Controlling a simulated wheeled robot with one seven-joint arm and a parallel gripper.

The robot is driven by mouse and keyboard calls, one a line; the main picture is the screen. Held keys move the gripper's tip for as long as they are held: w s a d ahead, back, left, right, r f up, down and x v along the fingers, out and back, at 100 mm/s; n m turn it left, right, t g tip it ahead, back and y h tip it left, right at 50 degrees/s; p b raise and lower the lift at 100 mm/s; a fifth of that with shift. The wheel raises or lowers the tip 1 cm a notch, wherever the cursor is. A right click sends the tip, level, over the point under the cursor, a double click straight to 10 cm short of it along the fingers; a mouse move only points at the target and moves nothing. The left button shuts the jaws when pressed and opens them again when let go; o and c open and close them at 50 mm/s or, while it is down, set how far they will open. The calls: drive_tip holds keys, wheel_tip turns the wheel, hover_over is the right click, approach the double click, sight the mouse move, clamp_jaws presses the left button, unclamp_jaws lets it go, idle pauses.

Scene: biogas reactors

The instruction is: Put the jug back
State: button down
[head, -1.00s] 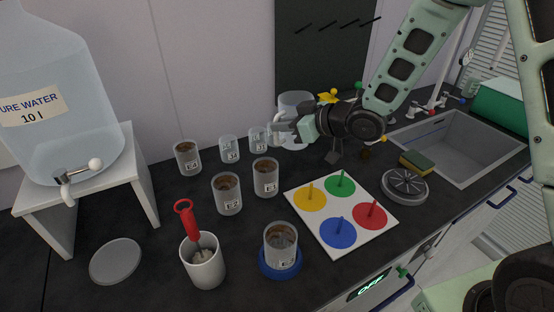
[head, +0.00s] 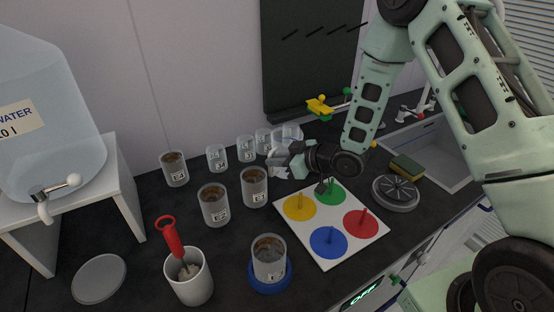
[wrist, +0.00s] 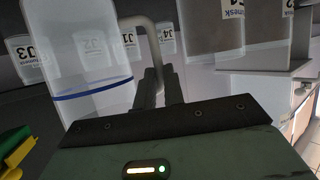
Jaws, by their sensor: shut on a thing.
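The jug (head: 288,133) is a clear vessel with a handle. In the head view it is at the back of the dark worktop, just right of a row of small clear jars, and partly hidden by my gripper (head: 281,157). My gripper is shut on the jug's handle (wrist: 153,42). In the wrist view the jug (wrist: 88,62) shows large at left, with a blue line around it, and looks upright. I cannot tell whether its base touches the worktop.
Clear jars (head: 245,148) stand close left of the jug. Filled beakers (head: 254,187) stand nearer. A white board with coloured discs (head: 360,252) lies in front right, a sink (head: 440,150) beyond. Yellow and green taps (head: 320,106) are behind. A water tank (head: 45,120) stands far left.

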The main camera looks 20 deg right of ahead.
drive_tip(key=shift+f, duration=0.15)
drive_tip(key=shift+f, duration=0.2)
drive_tip(key=c, duration=1.5)
unclamp_jaws()
